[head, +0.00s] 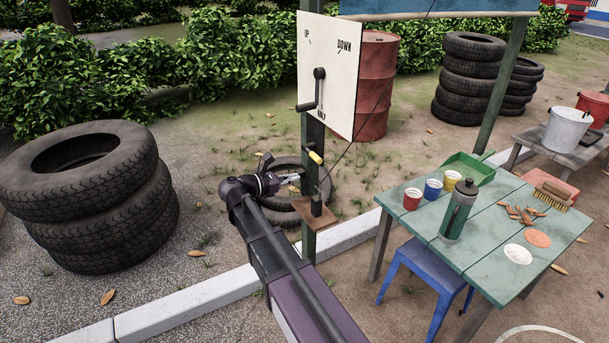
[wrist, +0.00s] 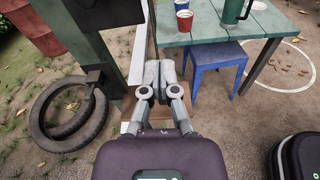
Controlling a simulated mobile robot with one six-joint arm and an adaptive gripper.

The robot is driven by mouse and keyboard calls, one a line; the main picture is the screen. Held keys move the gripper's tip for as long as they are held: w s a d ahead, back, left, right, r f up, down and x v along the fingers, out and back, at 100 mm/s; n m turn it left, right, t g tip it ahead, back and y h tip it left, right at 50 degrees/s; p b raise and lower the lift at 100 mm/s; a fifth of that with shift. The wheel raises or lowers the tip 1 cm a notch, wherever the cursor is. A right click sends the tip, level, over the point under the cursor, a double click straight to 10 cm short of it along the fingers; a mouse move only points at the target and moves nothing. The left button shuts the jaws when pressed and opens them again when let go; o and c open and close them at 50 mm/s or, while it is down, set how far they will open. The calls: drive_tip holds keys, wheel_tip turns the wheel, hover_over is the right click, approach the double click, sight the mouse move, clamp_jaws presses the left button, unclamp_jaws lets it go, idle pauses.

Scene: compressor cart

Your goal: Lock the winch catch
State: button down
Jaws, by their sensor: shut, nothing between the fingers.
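The white winch board (head: 328,75) with UP, DOWN and HALF marks is fixed to a dark green post (head: 313,135). Its black crank (head: 314,92) has its grip near the HALF mark. Below the board, a small yellow-ended lever (head: 315,157) sticks out from the post; it looks like the catch, though whether it is locked cannot be told. My gripper (head: 296,178) is left of the post, a little below the lever and apart from it. In the wrist view my gripper (wrist: 160,77) is shut and empty, right of the post (wrist: 98,60); the yellow lever does not show there.
A small wooden ledge (head: 314,215) sits low on the post. A green table (head: 490,235) with cups and a flask stands right, with a blue stool (head: 428,275) beside it. Stacked tyres (head: 85,205) stand left. A loose tyre (wrist: 68,112) lies near the post.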

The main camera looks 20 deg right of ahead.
drive_tip(key=shift+v, duration=1.15)
drive_tip(key=shift+d, duration=0.15)
drive_tip(key=s+d+f+m+g+y, duration=0.35)
drive_tip(key=s+f+m+y, duration=0.25)
drive_tip(key=s+f+m, duration=0.3)
drive_tip(key=s+a+f+m+y, duration=0.4)
drive_tip(key=s+f+m+y, duration=0.3)
drive_tip(key=s+m+y, duration=0.35)
wheel_tip(320, 180, up, 26)
drive_tip(key=p, duration=2.6)
drive_tip(key=shift+s, duration=0.15)
drive_tip(key=shift+a+f+g+h, duration=0.1)
drive_tip(key=shift+g+h, duration=0.15)
